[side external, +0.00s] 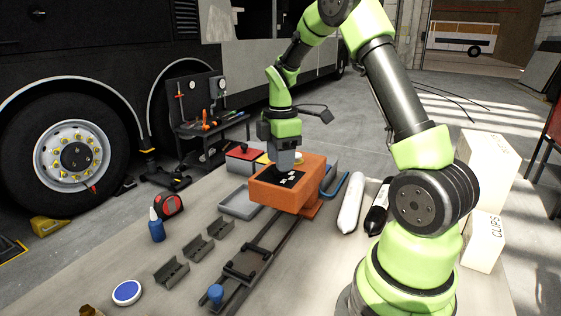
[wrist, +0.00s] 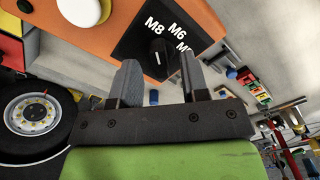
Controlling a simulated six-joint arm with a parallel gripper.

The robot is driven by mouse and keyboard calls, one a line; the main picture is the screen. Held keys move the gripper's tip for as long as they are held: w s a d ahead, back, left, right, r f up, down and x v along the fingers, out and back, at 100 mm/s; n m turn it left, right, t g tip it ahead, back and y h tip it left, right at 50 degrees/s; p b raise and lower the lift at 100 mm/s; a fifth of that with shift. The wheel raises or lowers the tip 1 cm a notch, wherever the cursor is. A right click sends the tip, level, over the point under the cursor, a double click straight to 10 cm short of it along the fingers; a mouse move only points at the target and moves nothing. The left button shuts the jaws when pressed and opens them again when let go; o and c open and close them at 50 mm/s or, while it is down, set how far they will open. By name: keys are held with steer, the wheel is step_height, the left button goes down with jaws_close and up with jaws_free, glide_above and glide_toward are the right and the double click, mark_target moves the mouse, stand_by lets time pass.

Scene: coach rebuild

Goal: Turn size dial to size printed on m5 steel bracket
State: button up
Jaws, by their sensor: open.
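The size dial (wrist: 158,52) is a dark knob on a black panel with white size labels, on top of an orange box (side external: 268,192). In the wrist view, M8 and M6 are readable; a third label is partly hidden by a finger. My gripper (wrist: 158,62) is open, its two grey fingers on either side of the dial in the picture; contact cannot be told. In the side view, my gripper (side external: 285,163) points down over the panel (side external: 287,179). Several grey steel brackets (side external: 196,248) lie in a row on the table; no print is readable, so the M5 one cannot be told.
A grey tray (side external: 237,206), red tape measure (side external: 172,206) and blue bottle (side external: 157,231) are left of the box. A dark rail with a clamp (side external: 247,262) runs toward the front. White (side external: 351,203) and black (side external: 376,210) tubes lie right. White cartons (side external: 486,240) stand at far right.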

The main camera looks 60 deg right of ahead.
steer(key=shift+f, duration=0.6)
jaws_close()
